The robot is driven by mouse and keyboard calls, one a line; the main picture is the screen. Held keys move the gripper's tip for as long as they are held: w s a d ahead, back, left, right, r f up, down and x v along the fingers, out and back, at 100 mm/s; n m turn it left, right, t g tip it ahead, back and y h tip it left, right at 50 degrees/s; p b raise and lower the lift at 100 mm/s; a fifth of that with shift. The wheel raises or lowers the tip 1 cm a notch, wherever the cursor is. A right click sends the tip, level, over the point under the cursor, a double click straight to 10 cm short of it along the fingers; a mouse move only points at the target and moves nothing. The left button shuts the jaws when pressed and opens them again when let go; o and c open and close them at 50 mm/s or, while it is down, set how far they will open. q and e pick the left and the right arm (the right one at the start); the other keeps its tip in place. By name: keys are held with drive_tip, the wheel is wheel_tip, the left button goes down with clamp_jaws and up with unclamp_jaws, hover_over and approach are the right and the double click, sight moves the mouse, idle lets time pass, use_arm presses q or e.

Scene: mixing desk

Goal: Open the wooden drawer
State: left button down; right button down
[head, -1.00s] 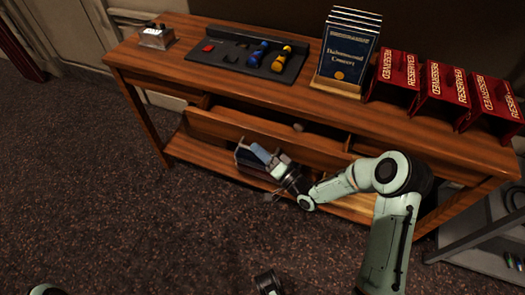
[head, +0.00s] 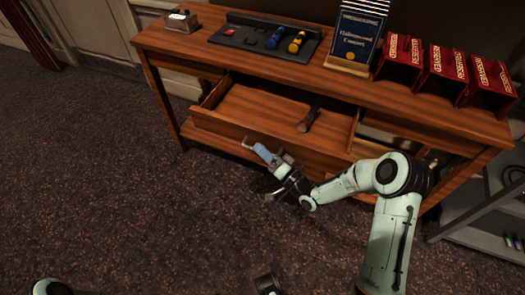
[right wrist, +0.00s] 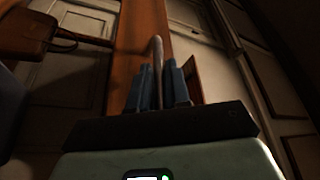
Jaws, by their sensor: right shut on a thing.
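The wooden drawer (head: 212,122) in the middle of the desk stands pulled well out, and its inside shows from above. A dark, long object (head: 309,118), perhaps a microphone, lies in it towards the right. My right gripper (head: 257,149) is at the drawer's front, its blue fingers shut on the metal handle (head: 246,143). In the right wrist view the two blue fingers (right wrist: 161,85) stand on either side of the curved grey handle (right wrist: 158,58).
On the desk top (head: 190,45) are a small metal box (head: 180,22), a dark panel (head: 240,38) with coloured items, blue booklets (head: 358,35) and several red RESERVED signs (head: 447,65). A grey cart (head: 480,225) stands at the right. The carpet in front is clear.

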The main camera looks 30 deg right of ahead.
use_arm(q)
drive_tip(key=shift+s+a, duration=0.1)
drive_tip(key=shift+s, duration=0.05)
use_arm(e)
drive_tip(key=shift+s, duration=0.1)
drive_tip(key=c, duration=1.4)
unclamp_jaws()
drive_tip(key=shift+c, duration=0.2)
drive_tip(key=shift+s, duration=0.1)
